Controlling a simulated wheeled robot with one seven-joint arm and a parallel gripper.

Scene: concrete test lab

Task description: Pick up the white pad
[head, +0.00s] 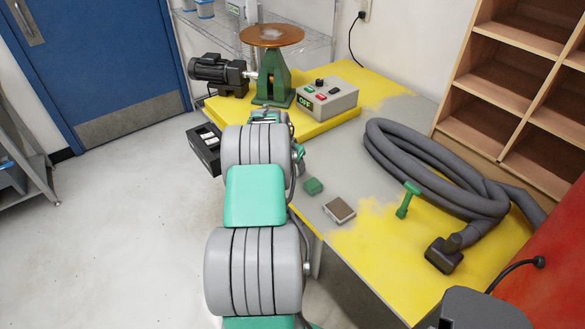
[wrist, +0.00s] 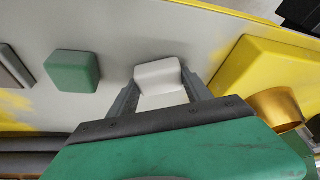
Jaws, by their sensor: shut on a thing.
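The white pad (wrist: 158,76) is a small rounded block in the wrist view. It sits between the two fingers of my gripper (wrist: 160,92), which is shut on it. The grey tabletop (wrist: 120,35) is behind the pad; I cannot tell whether the pad touches it. In the head view my own arm hides the pad and the fingers.
A green block (head: 313,186) and a brown-topped block (head: 339,209) lie near the table edge. A green handled tool (head: 408,199) and a coiled grey hose (head: 440,165) are to the right. A yellow platform (head: 320,124) bears a machine and a control box (head: 327,98).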

